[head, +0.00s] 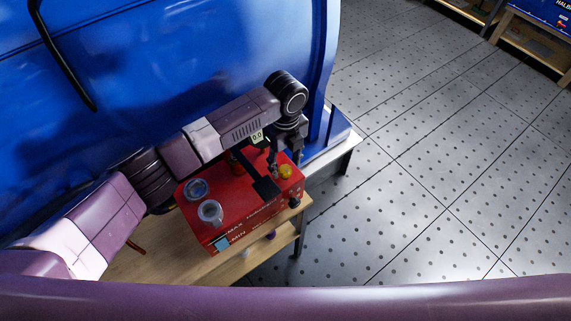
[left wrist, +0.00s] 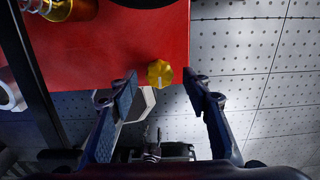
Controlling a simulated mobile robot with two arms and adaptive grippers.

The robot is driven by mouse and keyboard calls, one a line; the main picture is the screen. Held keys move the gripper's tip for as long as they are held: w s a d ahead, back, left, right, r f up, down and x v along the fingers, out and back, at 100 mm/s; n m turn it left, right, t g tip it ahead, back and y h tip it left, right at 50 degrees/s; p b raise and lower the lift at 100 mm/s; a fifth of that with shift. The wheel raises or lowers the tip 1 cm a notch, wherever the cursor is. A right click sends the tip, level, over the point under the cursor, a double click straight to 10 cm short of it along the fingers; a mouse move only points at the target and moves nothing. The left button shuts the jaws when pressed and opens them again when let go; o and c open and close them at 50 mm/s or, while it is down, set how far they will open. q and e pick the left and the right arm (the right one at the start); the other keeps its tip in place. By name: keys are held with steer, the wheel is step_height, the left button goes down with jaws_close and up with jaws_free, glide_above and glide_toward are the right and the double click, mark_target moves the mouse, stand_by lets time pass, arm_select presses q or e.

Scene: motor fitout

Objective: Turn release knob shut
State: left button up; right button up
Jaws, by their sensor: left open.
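A yellow knob (head: 285,171), which looks like the release knob, sits at the right end of a red unit (head: 232,199). It also shows in the left wrist view (left wrist: 160,73), ribbed, with a pale mark on its lower side. My left gripper (head: 277,160) hangs over that end of the red unit, pointing down. In the left wrist view my left gripper (left wrist: 161,76) is open, one fingertip on each side of the knob. Gaps show on both sides, so neither finger appears to touch it. My right gripper is out of view.
The red unit stands on a wooden bench (head: 160,266) beside a large blue machine (head: 180,65). A black bar (head: 265,187) and two round grey fittings are on its top. A brass part (left wrist: 70,8) shows in the left wrist view. Tiled floor (head: 420,160) lies clear at right.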

mark_target(286, 169)
arm_select(q)
step_height(286, 169, up, 11)
stand_by(0.3)
steer(key=shift+f, duration=0.15)
stand_by(0.3)
